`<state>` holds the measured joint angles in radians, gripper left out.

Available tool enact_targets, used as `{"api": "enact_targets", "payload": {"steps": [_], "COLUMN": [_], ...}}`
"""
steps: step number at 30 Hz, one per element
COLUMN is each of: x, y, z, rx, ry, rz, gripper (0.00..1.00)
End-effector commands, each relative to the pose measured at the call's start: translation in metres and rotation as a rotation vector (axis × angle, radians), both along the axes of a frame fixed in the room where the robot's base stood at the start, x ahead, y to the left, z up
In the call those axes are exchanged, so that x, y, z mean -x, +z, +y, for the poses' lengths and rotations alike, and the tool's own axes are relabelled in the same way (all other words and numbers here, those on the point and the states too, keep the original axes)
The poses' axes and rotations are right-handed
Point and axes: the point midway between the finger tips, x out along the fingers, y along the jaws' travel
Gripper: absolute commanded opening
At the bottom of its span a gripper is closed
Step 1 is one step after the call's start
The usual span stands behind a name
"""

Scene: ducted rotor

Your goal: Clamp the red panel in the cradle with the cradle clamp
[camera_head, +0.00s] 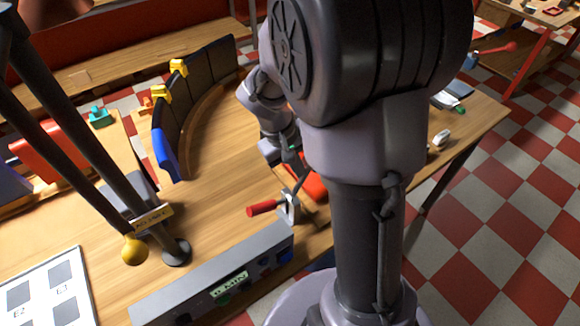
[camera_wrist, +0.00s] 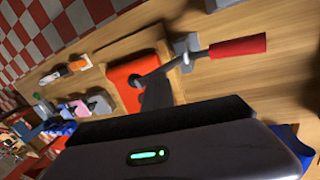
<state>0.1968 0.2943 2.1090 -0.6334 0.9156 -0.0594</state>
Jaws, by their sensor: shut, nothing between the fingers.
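The red panel (camera_head: 313,188) lies in the cradle at the bench edge, partly hidden by my arm in the head view. It also shows in the wrist view (camera_wrist: 124,76), in the wooden cradle (camera_wrist: 171,73). The cradle clamp has a grey bracket (camera_wrist: 187,44) and a red handle (camera_wrist: 238,46) pointing away from the panel. Its dark arm reaches over the panel; I cannot tell whether the tip touches it. My gripper (camera_wrist: 157,88) is shut and empty, its dark fingers in front of the panel and close to the clamp arm tip. Contact is unclear.
A curved row of dark panels (camera_head: 205,80) with yellow clips (camera_head: 161,94) stands behind on the bench. A grey box (camera_head: 215,280) lies along the front edge. Dark posts and a yellow ball (camera_head: 133,250) are at left. Bare wood lies left of the red handle.

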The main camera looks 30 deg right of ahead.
Motion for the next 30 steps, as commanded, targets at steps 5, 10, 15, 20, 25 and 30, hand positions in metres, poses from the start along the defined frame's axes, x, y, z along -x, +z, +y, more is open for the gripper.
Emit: {"api": "enact_targets", "payload": {"steps": [5, 10, 15, 20, 25, 30], "x": [0.0, 0.0, -0.001, -0.001, -0.002, -0.003], "y": [-0.001, -0.008, -0.019, -0.032, -0.049, -0.061], "z": [-0.02, -0.036, -0.051, -0.062, -0.072, -0.075], "rx": [-0.139, -0.184, -0.349, -0.499, -0.747, -0.808], "ry": [-0.005, -0.007, -0.01, -0.01, -0.012, -0.001], "rz": [0.006, 0.008, 0.012, 0.016, 0.022, 0.026], "gripper": [0.0, 0.0, 0.0, 0.0, 0.0, 0.0]}}
